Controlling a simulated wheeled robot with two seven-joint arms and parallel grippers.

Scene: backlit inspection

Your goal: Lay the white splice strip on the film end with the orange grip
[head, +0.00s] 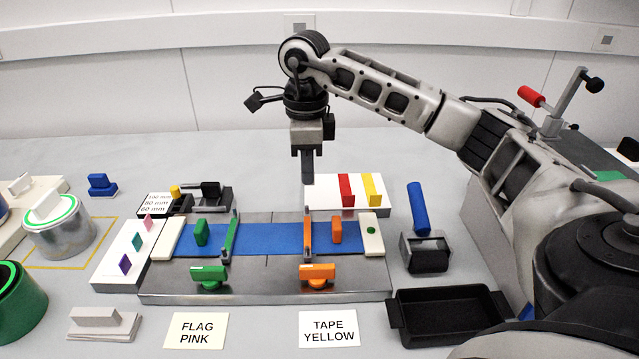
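The blue film (268,238) lies across the grey metal block, under a green bar (230,238) and an orange bar (307,235). An orange grip (336,232) stands on its right part and a green grip (201,233) on its left part. A white tray (322,186) behind the block holds a red strip (346,190) and a yellow strip (373,190). I cannot clearly make out a white splice strip on it. My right gripper (307,180) points down at the tray's left end; its fingers overlap edge-on, hiding any gap. My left gripper is out of view.
Orange (318,275) and green (208,277) clamp knobs stand at the block's front. Cards read TAPE YELLOW (329,328) and FLAG PINK (196,331). A black tray (449,312) stands front right, a blue roller (418,207) behind it, and a can (58,235) at left.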

